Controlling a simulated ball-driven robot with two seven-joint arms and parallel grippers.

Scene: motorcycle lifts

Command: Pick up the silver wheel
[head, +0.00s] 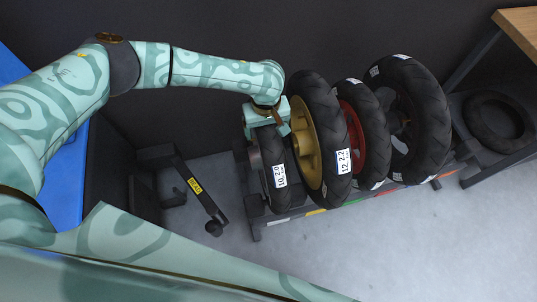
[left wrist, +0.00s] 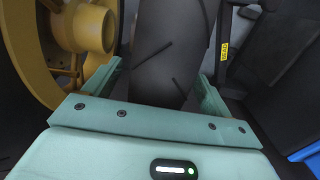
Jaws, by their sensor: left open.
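The leftmost wheel (head: 271,155) on the rack has a black tyre with a white label reading about "10, 2.0". A grey hub part shows at its left side; its rim is mostly hidden, so I cannot confirm its silver colour. My left gripper (head: 267,122) is at the top of this wheel, with its fingers on either side of the tyre. In the left wrist view, the tyre (left wrist: 165,50) stands between the two open fingers of the left gripper (left wrist: 157,84), with a gap visible on the left. My right gripper is not in view.
Close on the right stands a gold-rimmed wheel (head: 305,140), also in the left wrist view (left wrist: 92,30). Beyond it are a red-rimmed wheel (head: 354,137) and a large dark-rimmed wheel (head: 415,110). A dark stand (head: 190,185) is at left. Grey floor lies clear in front.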

